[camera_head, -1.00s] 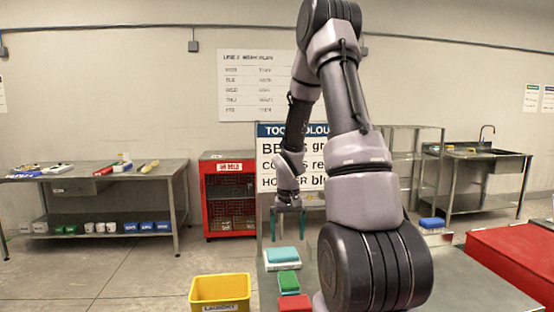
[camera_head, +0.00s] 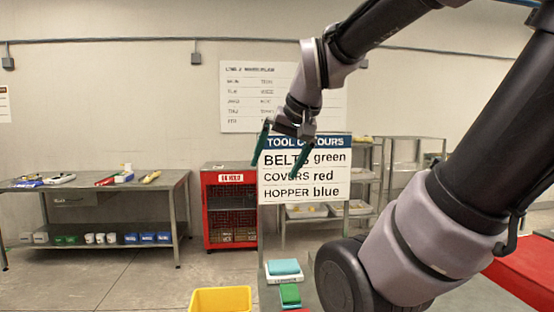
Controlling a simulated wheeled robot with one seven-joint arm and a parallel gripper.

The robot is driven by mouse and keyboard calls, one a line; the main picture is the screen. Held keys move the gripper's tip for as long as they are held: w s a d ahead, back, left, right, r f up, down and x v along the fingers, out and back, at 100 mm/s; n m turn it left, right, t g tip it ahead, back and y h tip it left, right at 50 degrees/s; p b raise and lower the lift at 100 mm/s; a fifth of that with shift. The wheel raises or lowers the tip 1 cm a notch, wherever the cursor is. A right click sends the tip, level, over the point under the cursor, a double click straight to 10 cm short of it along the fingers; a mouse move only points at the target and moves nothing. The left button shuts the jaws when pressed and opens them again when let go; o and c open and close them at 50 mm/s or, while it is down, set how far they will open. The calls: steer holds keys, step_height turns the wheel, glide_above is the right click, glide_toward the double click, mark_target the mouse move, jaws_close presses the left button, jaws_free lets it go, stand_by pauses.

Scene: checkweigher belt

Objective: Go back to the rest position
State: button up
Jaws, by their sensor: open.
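My gripper (camera_head: 278,156) is open and empty, with its two green fingers spread apart. It is raised high in front of the tool colours sign (camera_head: 310,188), and its fingers cover a little of the sign's lettering. My arm comes in from the right side of the picture and bends down to the gripper. Well below the gripper, a teal block (camera_head: 284,267) rests on a white piece, and a green block (camera_head: 290,294) lies nearer to me on the same surface.
A yellow bin (camera_head: 221,299) stands at the bottom, left of the blocks. A red cabinet (camera_head: 229,210) and a steel table (camera_head: 120,188) with tools stand at the back left. Shelves (camera_head: 365,190) stand behind the sign. A red surface (camera_head: 522,272) lies at the right. The left floor is clear.

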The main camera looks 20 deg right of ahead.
steer(key=shift+s+a+r+t, duration=0.15)
steer(key=shift+s+a+r, duration=0.1)
steer(key=shift+s, duration=0.25)
steer(key=shift+s+a+r+t, duration=0.15)
steer(key=shift+s+a+r, duration=0.1)
steer(key=shift+s, duration=0.2)
steer(key=shift+w+d+y, duration=0.1)
steer(key=shift+y, duration=0.2)
stand_by(0.5)
